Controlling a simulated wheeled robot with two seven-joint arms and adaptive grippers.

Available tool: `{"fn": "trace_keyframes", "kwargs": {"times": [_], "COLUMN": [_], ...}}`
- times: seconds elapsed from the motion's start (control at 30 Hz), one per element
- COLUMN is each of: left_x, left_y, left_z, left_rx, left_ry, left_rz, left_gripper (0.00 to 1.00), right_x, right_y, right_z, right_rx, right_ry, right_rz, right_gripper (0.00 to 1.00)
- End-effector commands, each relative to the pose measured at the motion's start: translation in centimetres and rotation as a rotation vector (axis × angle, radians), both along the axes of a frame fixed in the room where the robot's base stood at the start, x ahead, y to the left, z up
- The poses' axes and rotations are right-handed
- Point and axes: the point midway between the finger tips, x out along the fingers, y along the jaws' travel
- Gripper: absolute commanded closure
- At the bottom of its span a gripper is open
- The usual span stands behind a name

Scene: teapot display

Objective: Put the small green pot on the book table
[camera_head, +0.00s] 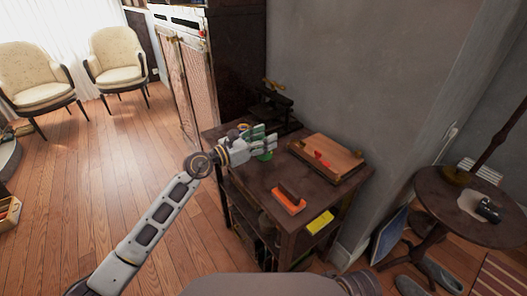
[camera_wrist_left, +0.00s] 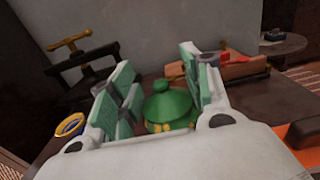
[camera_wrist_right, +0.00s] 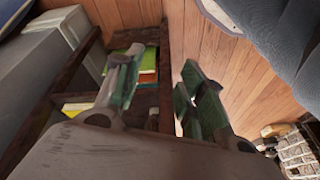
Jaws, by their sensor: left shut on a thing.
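The small green pot (camera_head: 265,156) shows below my left gripper's fingers in the head view. In the left wrist view the pot (camera_wrist_left: 168,106), with a knobbed green lid, sits between the fingers. My left gripper (camera_head: 272,140) is shut on it, over the dark wooden table (camera_head: 262,181). I cannot tell whether the pot touches the tabletop, or if this is the book table. My right gripper (camera_wrist_right: 160,78) is open and empty in the right wrist view; it is out of the head view.
A black press (camera_head: 274,105) stands at the table's back corner. A wooden box (camera_head: 327,157) and an orange block with a dark top (camera_head: 288,201) lie on the table. A yellow thing (camera_head: 320,222) is near its right edge. A round table (camera_head: 450,205) stands at right.

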Motion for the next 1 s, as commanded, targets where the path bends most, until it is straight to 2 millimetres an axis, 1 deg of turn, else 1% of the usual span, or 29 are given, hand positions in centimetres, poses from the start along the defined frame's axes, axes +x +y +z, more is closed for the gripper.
{"fn": "trace_keyframes", "kwargs": {"times": [0.37, 0.47, 0.57, 0.73, 0.87, 1.0], "left_x": [0.0, 0.0, 0.0, 0.0, 0.0, 0.0], "left_y": [0.0, 0.0, 0.0, 0.0, 0.0, 0.0], "left_z": [-0.1, -0.6, -1.5, -3.3, -4.0, -4.2], "left_rx": [-0.001, -0.001, -0.001, -0.001, -0.002, -0.002], "left_ry": [-0.001, 0.0, 0.002, 0.002, 0.0, 0.0], "left_rz": [0.0, 0.0, 0.0, 0.001, 0.001, 0.0], "left_gripper": [0.81, 0.81, 0.81, 0.81, 0.81, 0.81], "right_x": [0.0, 0.0, 0.0, 0.6, 0.5, -0.1], "right_y": [0.0, 0.0, 0.1, 0.5, 0.8, 0.8], "right_z": [0.1, -0.1, 0.0, 1.2, 0.7, -0.1], "right_rx": [0.001, 0.001, 0.005, 0.028, 0.042, 0.042], "right_ry": [-0.001, -0.001, -0.006, -0.05, -0.061, -0.044], "right_rz": [0.0, 0.0, -0.001, 0.001, 0.001, 0.002], "right_gripper": [0.6, 0.6, 0.6, 0.6, 0.6, 0.6]}}
